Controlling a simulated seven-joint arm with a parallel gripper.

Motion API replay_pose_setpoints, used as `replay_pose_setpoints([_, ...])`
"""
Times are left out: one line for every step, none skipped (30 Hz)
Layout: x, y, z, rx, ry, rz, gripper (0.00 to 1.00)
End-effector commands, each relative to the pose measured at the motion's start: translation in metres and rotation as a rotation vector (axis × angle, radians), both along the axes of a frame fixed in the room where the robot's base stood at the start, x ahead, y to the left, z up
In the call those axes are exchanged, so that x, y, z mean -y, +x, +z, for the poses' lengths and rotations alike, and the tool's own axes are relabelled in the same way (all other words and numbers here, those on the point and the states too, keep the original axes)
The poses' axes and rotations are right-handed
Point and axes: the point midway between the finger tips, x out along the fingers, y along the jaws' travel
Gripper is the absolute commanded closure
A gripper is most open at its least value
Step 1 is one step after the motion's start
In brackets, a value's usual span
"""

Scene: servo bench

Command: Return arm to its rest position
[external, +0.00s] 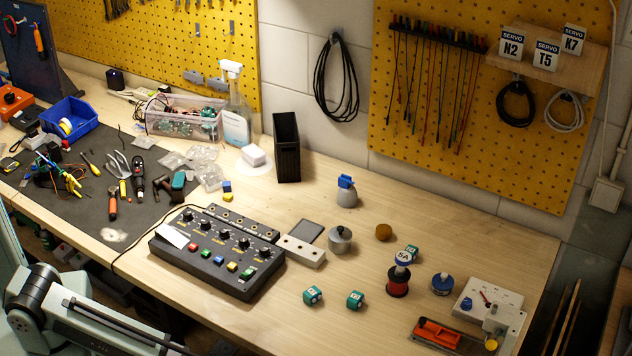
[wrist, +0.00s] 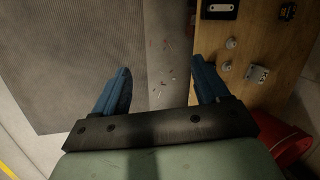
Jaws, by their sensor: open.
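In the wrist view my gripper (wrist: 163,85) has its two blue fingers wide apart with nothing between them. Below it are a ribbed grey mat and a strip of floor with small scattered bits, so it is off the bench. In the external view only my arm shows, low at the bottom left in front of the bench; the fingers are not visible there.
A red spool (external: 398,284), a blue spool (external: 442,284), a lidded metal pot (external: 340,240) and an orange-handled tool (external: 437,334) stand right of the box. Tools lie on a dark mat at left. In the wrist view a red round object (wrist: 290,145) is at lower right.

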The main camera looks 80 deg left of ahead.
Motion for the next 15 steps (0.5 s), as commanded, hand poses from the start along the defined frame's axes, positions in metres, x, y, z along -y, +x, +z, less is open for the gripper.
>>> replay_pose_setpoints([-0.017,-0.02,-0.01,-0.032,-0.004,0.038,0.26])
replay_pose_setpoints([-0.024,-0.03,-0.016,-0.048,-0.007,0.06,0.26])
replay_pose_setpoints([-0.034,-0.044,-0.024,-0.07,-0.01,0.087,0.26])
replay_pose_setpoints([-0.041,-0.054,-0.029,-0.088,-0.014,0.109,0.26])
replay_pose_setpoints([-0.048,-0.065,-0.034,-0.105,-0.017,0.13,0.26])
replay_pose_setpoints([-0.057,-0.079,-0.041,-0.128,-0.02,0.16,0.26])
replay_pose_setpoints([-0.063,-0.089,-0.045,-0.144,-0.024,0.181,0.26])
replay_pose_setpoints([-0.069,-0.1,-0.05,-0.16,-0.027,0.204,0.26])
replay_pose_setpoints([-0.076,-0.115,-0.055,-0.183,-0.031,0.234,0.26])
replay_pose_setpoints([-0.081,-0.126,-0.059,-0.201,-0.035,0.256,0.26])
replay_pose_setpoints([-0.087,-0.137,-0.062,-0.217,-0.037,0.278,0.26])
replay_pose_setpoints([-0.093,-0.152,-0.066,-0.24,-0.043,0.307,0.26])
replay_pose_setpoints([-0.097,-0.163,-0.069,-0.257,-0.046,0.33,0.26])
replay_pose_setpoints([-0.102,-0.175,-0.072,-0.273,-0.049,0.353,0.26])
replay_pose_setpoints([-0.106,-0.19,-0.075,-0.295,-0.054,0.384,0.26])
